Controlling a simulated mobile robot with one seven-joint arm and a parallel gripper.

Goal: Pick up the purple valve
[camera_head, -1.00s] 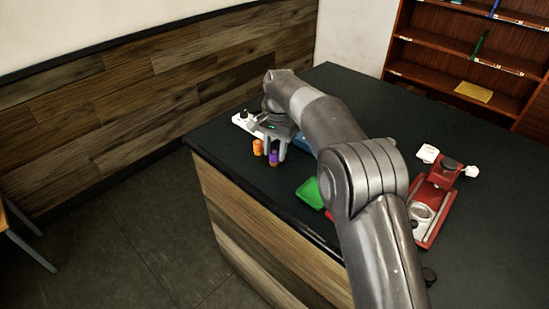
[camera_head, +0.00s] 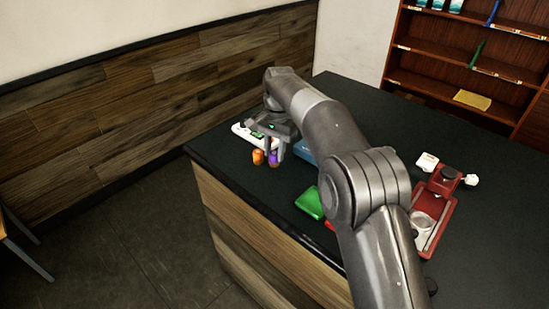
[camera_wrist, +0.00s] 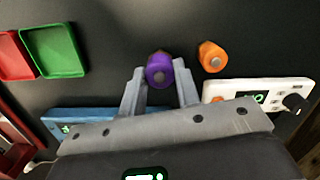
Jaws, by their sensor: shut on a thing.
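The purple valve (camera_wrist: 160,70) is between the two fingers of my gripper (camera_wrist: 160,84) in the wrist view, and the fingers are shut on it. In the head view the purple valve (camera_head: 273,159) shows at the fingertips of my gripper (camera_head: 275,152), near the counter's left edge. I cannot tell whether its base touches the counter. An orange valve (camera_head: 258,157) stands just left of it in the head view and apart on its right in the wrist view (camera_wrist: 212,57).
A white device with a knob (camera_wrist: 262,96) and a blue box (camera_wrist: 85,120) lie close by. A green tray (camera_head: 310,202) and a red tray (camera_wrist: 14,57) are side by side. A red brewer (camera_head: 433,212) stands right. The dark counter (camera_head: 370,110) is clear toward the back.

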